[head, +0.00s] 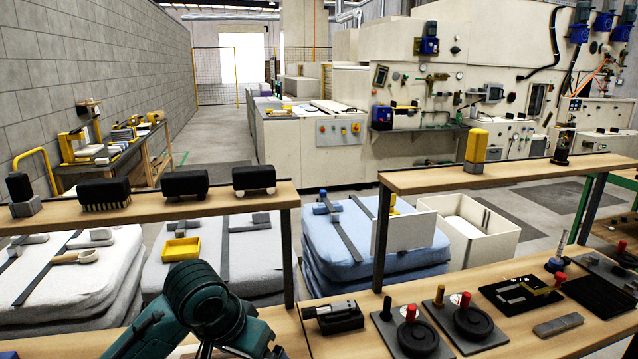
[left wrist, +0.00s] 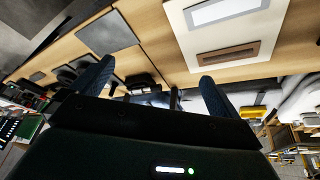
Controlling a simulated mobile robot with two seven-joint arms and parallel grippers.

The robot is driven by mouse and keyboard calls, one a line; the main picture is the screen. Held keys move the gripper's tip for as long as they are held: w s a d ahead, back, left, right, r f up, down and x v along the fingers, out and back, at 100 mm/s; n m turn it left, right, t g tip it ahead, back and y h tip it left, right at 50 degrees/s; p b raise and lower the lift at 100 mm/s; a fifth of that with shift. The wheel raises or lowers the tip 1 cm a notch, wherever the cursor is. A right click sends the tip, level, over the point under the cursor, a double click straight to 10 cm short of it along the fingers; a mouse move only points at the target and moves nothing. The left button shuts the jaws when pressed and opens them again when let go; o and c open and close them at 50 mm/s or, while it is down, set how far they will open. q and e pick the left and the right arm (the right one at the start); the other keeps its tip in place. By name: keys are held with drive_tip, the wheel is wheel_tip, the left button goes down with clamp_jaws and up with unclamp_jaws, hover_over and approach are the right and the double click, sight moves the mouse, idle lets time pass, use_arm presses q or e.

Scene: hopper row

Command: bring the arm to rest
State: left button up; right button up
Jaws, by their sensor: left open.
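My left arm (head: 205,305) shows as teal links low in the head view, over the front edge of the wooden bench (head: 270,335). Its gripper is hidden from the head view. In the left wrist view the left gripper (left wrist: 155,76) is open, with its two blue fingers spread apart. I see nothing held between them. Past the fingers are a wooden surface (left wrist: 165,45), a white-framed panel (left wrist: 225,12) and a brown-rimmed slot (left wrist: 228,54), all seen tilted. My right gripper is in neither view.
Two dark handwheels (head: 473,322) and a small black device (head: 337,317) sit on the bench right of my arm. A raised shelf (head: 150,205) with several brushes or blocks crosses behind it. Padded stacks (head: 335,245) and a white bin (head: 480,235) stand beyond.

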use_arm(q)
drive_tip(key=s+a+f+n+h, duration=0.1)
drive_tip(key=s+a+f, duration=0.1)
drive_tip(key=s+f, duration=0.95)
drive_tip(key=s+a+f+n+y, duration=0.25)
drive_tip(key=s+a, duration=0.55)
drive_tip(key=s, duration=0.5)
drive_tip(key=w+d+f+m+t+h, duration=0.1)
drive_tip(key=w+d+f+t, duration=0.1)
drive_tip(key=f, duration=0.3)
drive_tip(key=w+d+f+t+h, duration=0.1)
drive_tip(key=w+d+f+t, duration=0.2)
drive_tip(key=f, duration=0.3)
drive_tip(key=shift+w+m+t, duration=0.35)
drive_tip(key=shift+w+t, duration=0.15)
drive_tip(key=shift+w, duration=0.05)
drive_tip(key=shift+d, duration=0.1)
